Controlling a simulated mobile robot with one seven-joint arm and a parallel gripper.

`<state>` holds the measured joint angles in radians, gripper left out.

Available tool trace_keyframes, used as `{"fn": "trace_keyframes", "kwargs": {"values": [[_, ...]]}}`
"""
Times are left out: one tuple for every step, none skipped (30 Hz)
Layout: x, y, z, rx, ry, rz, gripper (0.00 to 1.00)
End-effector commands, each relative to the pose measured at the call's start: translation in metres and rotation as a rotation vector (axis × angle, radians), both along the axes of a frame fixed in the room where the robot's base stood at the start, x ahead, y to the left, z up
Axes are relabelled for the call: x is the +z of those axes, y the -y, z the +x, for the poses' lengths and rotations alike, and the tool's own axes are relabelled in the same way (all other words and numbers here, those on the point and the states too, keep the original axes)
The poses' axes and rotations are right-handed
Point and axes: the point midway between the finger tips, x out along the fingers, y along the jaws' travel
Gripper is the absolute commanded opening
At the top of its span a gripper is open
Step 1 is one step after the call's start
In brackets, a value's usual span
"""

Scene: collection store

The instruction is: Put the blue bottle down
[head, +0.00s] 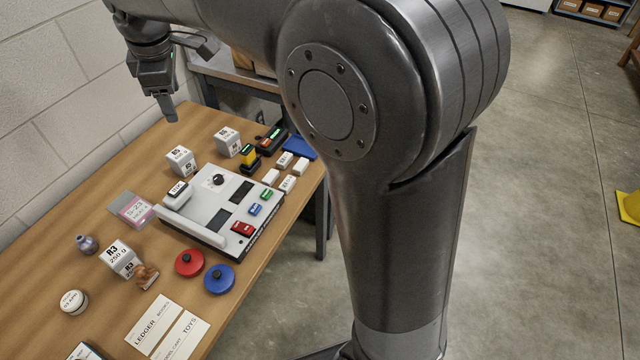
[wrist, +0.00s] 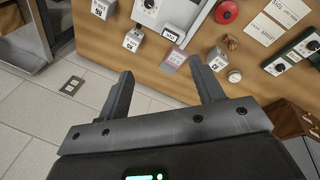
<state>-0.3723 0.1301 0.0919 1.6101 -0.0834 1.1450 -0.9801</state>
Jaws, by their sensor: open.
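A small bluish-grey bottle (head: 86,244) stands on the wooden table (head: 45,265) near the wall side, left of the white R3 block (head: 122,258). It is the only bottle I make out. I cannot pick it out in the wrist view, where the right finger may cover it.
A white control console (head: 205,210) takes up the table's middle. Around it are white blocks (head: 181,160), a pink-labelled card (head: 133,208), a red disc (head: 189,263), a blue disc (head: 219,278), a figurine (head: 147,276) and a round jar (head: 73,301). Bare wood lies left of the bottle.

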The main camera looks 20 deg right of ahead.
Motion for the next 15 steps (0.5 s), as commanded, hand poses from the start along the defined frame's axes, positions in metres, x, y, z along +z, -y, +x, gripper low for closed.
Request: {"fn": "trace_keyframes", "kwargs": {"values": [[0.007,0.022,-0.013,-0.077,0.013,0.02,0.61],[0.009,0.033,-0.021,-0.127,0.019,0.033,0.61],[0.011,0.048,-0.031,-0.193,0.025,0.05,0.61],[0.013,0.059,-0.039,-0.242,0.03,0.063,0.61],[0.013,0.07,-0.047,-0.291,0.035,0.078,0.61],[0.014,0.084,-0.059,-0.357,0.044,0.097,0.61],[0.014,0.094,-0.068,-0.405,0.048,0.112,0.61],[0.014,0.103,-0.077,-0.454,0.054,0.127,0.61],[0.013,0.116,-0.089,-0.519,0.062,0.149,0.61],[0.012,0.125,-0.098,-0.567,0.067,0.165,0.61],[0.01,0.134,-0.108,-0.617,0.072,0.182,0.61],[0.007,0.145,-0.12,-0.682,0.079,0.204,0.61],[0.005,0.153,-0.13,-0.731,0.085,0.221,0.61],[0.002,0.161,-0.14,-0.778,0.09,0.238,0.61],[-0.003,0.171,-0.153,-0.844,0.097,0.262,0.61]]}}
